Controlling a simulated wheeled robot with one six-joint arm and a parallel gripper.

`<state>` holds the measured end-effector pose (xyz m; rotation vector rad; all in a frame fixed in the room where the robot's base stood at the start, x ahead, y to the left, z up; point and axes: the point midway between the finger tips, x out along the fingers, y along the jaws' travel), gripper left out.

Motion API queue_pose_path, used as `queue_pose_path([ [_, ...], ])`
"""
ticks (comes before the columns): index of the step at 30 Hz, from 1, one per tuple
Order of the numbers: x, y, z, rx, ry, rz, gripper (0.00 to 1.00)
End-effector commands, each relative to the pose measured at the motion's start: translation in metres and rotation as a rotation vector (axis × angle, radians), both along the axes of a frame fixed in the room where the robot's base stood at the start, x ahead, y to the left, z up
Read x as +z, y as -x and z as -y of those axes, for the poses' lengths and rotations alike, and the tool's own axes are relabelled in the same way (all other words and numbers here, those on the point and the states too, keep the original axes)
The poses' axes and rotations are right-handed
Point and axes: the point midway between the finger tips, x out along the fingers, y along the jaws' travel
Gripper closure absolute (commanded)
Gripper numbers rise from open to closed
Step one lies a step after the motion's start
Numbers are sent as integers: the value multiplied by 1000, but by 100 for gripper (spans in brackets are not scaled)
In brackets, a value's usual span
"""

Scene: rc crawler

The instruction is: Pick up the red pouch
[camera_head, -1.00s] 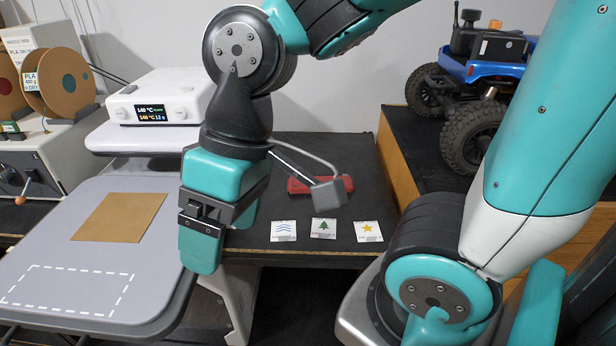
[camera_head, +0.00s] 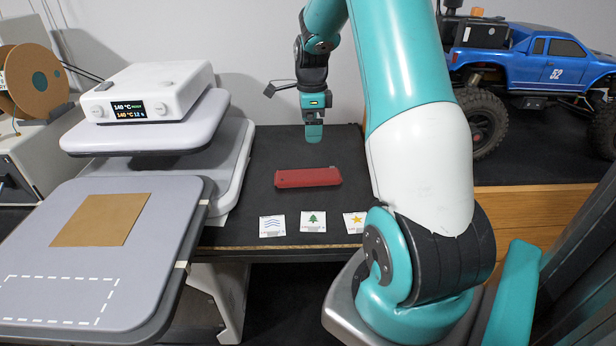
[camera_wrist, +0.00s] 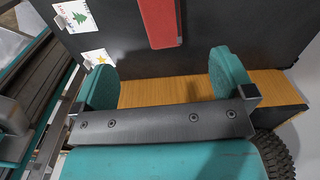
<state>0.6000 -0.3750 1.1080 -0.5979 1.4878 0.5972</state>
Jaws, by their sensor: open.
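The red pouch (camera_head: 307,178) lies flat on the dark table top (camera_head: 222,230), behind a row of small cards. In the head view my gripper (camera_head: 314,134) hangs fingers-down above the table, beyond the pouch and apart from it. In the wrist view my gripper (camera_wrist: 166,78) is open, with its two teal fingers wide apart and nothing between them. The pouch (camera_wrist: 160,22) shows there at the top edge, ahead of the fingers and partly cut off by the frame.
Cards with waves (camera_head: 272,226), a tree (camera_head: 312,221) and a star (camera_head: 354,222) stand at the table's front edge. A heat press (camera_head: 152,92) with a grey platen (camera_head: 160,215) is at left. A blue crawler truck (camera_head: 550,62) stands on a wooden-sided platform (camera_head: 535,203) at right.

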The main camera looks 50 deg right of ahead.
Motion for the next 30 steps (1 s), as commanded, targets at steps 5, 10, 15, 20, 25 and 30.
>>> queue_pose_path([
  [5,-40,0,-2,4,-5,-6,0],
  [10,-76,0,-2,6,-4,-4,0],
  [15,-95,-1,-2,7,-2,-1,0],
  [20,-104,-2,-3,8,-3,-1,0],
  [25,-126,-5,-7,10,-3,-3,0],
  [30,-146,-5,-6,8,-3,-1,0],
])
